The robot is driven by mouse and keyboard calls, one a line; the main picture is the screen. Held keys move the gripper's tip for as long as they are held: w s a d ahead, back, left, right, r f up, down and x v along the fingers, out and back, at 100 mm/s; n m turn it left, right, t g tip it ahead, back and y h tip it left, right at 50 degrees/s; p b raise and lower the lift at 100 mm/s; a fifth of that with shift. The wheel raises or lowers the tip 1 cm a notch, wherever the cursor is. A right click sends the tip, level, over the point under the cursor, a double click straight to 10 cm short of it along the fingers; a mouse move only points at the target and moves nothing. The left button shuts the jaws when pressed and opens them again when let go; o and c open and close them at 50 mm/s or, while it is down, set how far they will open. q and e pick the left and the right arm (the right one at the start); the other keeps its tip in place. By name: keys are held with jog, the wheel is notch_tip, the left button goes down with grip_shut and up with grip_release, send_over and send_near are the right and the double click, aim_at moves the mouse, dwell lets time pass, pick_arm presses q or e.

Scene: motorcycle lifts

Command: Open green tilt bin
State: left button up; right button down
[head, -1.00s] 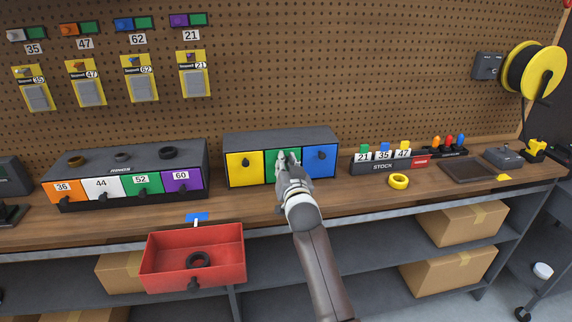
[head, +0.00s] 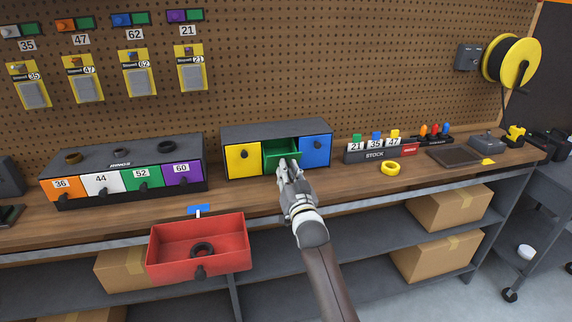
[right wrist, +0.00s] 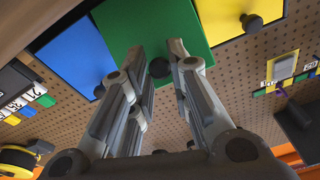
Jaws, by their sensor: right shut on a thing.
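The green tilt bin (head: 281,149) sits between a yellow bin (head: 242,160) and a blue bin (head: 315,151) in a grey cabinet. It is tipped forward, with a dark opening showing above its front. My right gripper (head: 287,165) is at its front and partly covers it. In the right wrist view the green front (right wrist: 150,30) fills the top middle, and its dark round knob (right wrist: 159,68) lies between the fingertips (right wrist: 160,60). The right gripper is shut on this knob. My left gripper is out of view.
A red open bin (head: 198,248) holding a black ring is in front of the bench edge. A four-bin unit (head: 121,170) stands left. A stock rack (head: 380,153) and a yellow tape roll (head: 390,168) are right of the cabinet.

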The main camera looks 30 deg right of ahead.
jog(key=shift+s+f, duration=0.15)
jog(key=shift+f, duration=0.45)
jog(key=shift+s+f, duration=0.15)
jog(key=shift+f, duration=0.4)
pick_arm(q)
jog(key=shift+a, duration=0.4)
pick_arm(e)
jog(key=shift+s+f, duration=0.1)
jog(key=shift+f, duration=0.05)
jog(key=c, duration=1.7)
grip_release()
jog(key=shift+o, duration=1)
jog(key=shift+f, duration=0.1)
jog(key=shift+o, duration=0.8)
jog(key=shift+w, duration=0.45)
jog(key=shift+s+r, duration=0.25)
jog(key=shift+s, duration=0.05)
jog(key=v, duration=1.1)
jog(key=shift+s, duration=0.35)
